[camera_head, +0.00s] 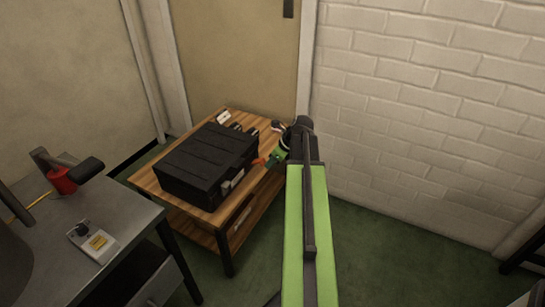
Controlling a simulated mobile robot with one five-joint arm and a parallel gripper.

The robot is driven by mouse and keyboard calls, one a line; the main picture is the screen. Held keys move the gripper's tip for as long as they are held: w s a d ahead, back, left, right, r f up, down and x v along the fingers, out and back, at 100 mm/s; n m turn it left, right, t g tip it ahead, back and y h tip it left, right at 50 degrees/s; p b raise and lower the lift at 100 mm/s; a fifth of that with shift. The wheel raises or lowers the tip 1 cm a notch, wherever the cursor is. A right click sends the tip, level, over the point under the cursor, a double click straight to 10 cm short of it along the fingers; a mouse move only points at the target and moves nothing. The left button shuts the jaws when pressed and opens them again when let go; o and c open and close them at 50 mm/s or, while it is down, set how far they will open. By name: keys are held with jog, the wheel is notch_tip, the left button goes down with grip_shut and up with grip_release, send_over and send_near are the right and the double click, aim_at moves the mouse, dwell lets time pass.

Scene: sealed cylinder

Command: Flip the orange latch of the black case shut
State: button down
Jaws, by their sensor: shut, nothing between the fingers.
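The black case (205,165) lies with its lid down on a small wooden table. A small orange piece (258,162), which looks like the latch, sticks out at the case's right side. A grey fitting (232,181) sits on the case's front right face. My gripper (272,160) is at the end of my green arm, just right of the orange piece, shut and empty. At this size I cannot tell whether it touches the orange piece. My arm and wrist hide part of the table's right end.
The wooden table (145,182) has small items at its back edge, including a white one (224,117). A white brick wall (420,110) stands to the right. A grey desk (125,215) with a red object (62,181) is at the left. Green floor lies between.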

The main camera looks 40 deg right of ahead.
aim_at(264, 163)
jog(key=g+p, duration=0.1)
jog(key=w+r+g+p, duration=0.1)
jog(key=r+g+p, duration=0.1)
jog(key=shift+w+a+r+h, duration=0.25)
jog(key=shift+w+a+h, duration=0.05)
jog(key=shift+h, duration=0.1)
jog(key=shift+w+a+r+g+h+p, duration=0.15)
jog(key=shift+w+r+g+h+p, duration=0.25)
jog(key=shift+g+p, duration=0.4)
jog(key=shift+w+g, duration=0.15)
jog(key=shift+g, duration=0.15)
jog(key=shift+s+f, duration=0.15)
jog(key=shift+s, duration=0.05)
jog(key=shift+r+p, duration=0.85)
jog(key=shift+p, duration=0.05)
jog(key=shift+f, duration=0.1)
jog(key=shift+s, duration=0.1)
